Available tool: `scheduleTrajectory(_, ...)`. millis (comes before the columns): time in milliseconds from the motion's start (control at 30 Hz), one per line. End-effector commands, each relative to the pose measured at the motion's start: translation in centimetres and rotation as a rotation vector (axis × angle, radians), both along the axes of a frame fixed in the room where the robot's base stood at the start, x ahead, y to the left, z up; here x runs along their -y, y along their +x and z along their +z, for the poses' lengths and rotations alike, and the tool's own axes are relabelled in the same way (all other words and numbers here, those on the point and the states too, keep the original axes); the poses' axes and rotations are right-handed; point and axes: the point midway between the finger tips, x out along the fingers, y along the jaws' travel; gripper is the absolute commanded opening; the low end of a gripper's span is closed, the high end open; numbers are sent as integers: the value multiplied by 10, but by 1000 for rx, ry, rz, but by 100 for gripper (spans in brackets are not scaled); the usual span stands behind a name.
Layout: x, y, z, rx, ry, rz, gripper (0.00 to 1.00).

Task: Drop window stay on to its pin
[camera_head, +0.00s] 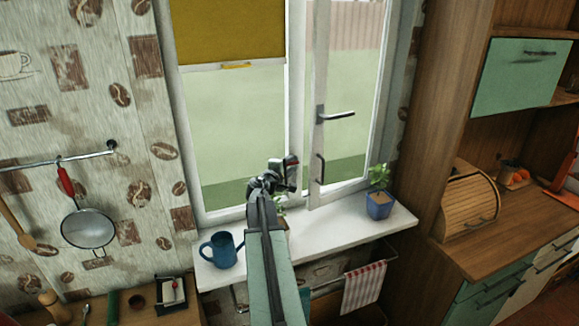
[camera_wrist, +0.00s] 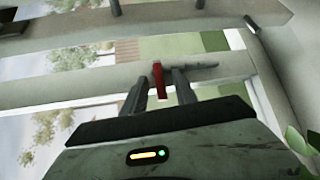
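My gripper (camera_head: 287,172) is in front of the window, above the sill, at the edge of the slightly open sash (camera_head: 320,60). In the wrist view the two dark fingers (camera_wrist: 160,80) stand apart, with a red piece (camera_wrist: 160,84) between them. Narrow gaps seem to show on both sides of it. A thin grey bar (camera_wrist: 203,67), which looks like the window stay, runs right from behind the fingers along the white frame. I cannot tell whether the red piece belongs to it. I cannot make out the pin for certain in either view.
A blue mug (camera_head: 222,250) stands on the white sill (camera_head: 325,225) left of my arm. A plant in a blue pot (camera_head: 379,204) stands at the sill's right end. The sash handle (camera_head: 336,115) sticks out above and right of my gripper.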

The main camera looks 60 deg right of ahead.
Motion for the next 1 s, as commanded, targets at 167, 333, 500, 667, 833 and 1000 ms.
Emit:
scheduleTrajectory(167, 12, 2, -2, -1, 0, 0, 34)
scheduleTrajectory(333, 11, 2, -2, -1, 0, 1, 29)
scheduleTrajectory(500, 11, 2, -2, 0, 0, 1, 0)
scheduleTrajectory(667, 10, 3, -2, 1, 1, 2, 0)
scheduleTrajectory(833, 10, 3, -2, 1, 1, 2, 0)
scheduleTrajectory(1000, 10, 3, -2, 2, 2, 3, 0)
